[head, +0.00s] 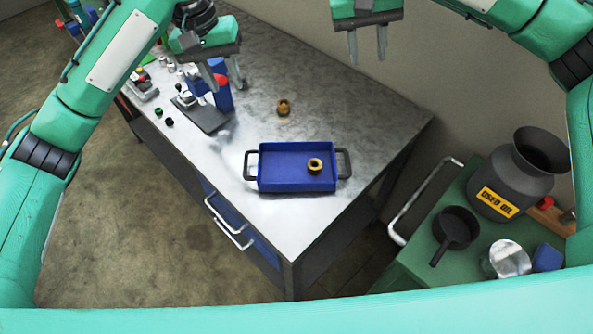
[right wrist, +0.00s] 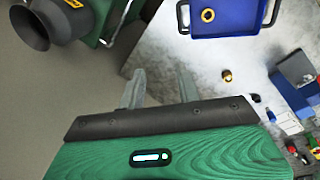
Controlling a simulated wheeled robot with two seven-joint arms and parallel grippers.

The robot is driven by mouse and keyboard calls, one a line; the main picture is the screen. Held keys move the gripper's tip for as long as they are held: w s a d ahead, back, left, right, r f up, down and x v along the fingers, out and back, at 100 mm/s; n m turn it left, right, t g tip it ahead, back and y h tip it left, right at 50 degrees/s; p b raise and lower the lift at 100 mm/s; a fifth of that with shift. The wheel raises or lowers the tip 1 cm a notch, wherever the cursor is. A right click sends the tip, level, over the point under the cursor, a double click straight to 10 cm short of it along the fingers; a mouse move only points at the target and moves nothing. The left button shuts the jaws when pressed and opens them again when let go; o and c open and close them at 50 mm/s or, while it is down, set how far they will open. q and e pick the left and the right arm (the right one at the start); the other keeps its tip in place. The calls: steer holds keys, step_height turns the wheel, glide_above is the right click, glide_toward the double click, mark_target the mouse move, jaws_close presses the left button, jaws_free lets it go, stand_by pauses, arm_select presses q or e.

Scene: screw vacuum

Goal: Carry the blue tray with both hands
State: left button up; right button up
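The blue tray (head: 285,180) lies flat on the metal workbench, with a dark handle at its left end (head: 250,165) and another at its right end (head: 344,164). A brass ring-shaped part (head: 315,165) sits inside it. My left gripper (head: 226,80) is open and empty above the back left of the bench, apart from the tray. My right gripper (head: 367,48) is open and empty, up and behind the tray near the wall. In the right wrist view, the tray (right wrist: 218,22) shows at the top, away from the open right fingers (right wrist: 160,88).
A second brass part (head: 284,107) lies on the workbench (head: 350,115) behind the tray. A green cart (head: 420,262) at right holds a used-oil can (head: 515,175) and a black pan (head: 457,226).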

steer(key=v, duration=0.6)
steer(key=shift+r, duration=0.15)
steer(key=shift+a, duration=0.15)
